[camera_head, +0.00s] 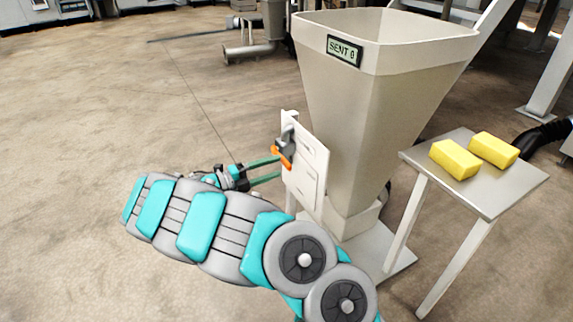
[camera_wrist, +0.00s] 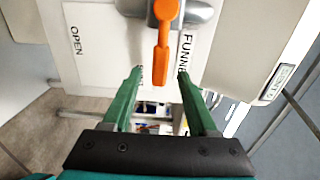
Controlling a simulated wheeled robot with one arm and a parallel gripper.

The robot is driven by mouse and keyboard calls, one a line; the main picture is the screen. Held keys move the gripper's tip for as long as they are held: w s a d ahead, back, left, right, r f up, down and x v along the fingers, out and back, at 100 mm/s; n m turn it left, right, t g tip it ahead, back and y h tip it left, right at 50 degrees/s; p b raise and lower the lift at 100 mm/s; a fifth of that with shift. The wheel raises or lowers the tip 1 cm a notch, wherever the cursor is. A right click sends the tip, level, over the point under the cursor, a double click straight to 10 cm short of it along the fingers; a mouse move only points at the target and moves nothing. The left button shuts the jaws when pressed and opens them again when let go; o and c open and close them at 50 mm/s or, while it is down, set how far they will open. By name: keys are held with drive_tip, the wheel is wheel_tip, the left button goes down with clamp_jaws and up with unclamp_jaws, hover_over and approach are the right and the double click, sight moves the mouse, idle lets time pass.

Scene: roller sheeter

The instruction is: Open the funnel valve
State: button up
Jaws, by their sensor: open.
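The funnel (camera_head: 375,100) is a large beige hopper with a display reading "SENT 0" (camera_head: 344,50). A white panel (camera_head: 309,172) is on its left side and carries the valve, a grey fitting with an orange handle (camera_head: 282,157). In the wrist view the orange handle (camera_wrist: 162,45) lies ahead of my fingertips, roughly midway between them, and the panel (camera_wrist: 85,50) bears the words "OPEN" and "FUNNE...". My gripper (camera_head: 279,168) is open and empty, its green fingers close to the handle. The fingers (camera_wrist: 158,73) show no contact with the handle in the wrist view.
A small metal table (camera_head: 515,188) with two yellow blocks (camera_head: 455,159) (camera_head: 494,149) stands right of the funnel. A grey pipe (camera_head: 248,51) lies on the floor behind. The concrete floor (camera_head: 100,110) at left is clear.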

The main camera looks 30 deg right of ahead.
sight(284, 165)
drive_tip(key=shift+w+d, duration=0.1)
drive_tip(key=shift+d, duration=2.25)
clamp_jaws()
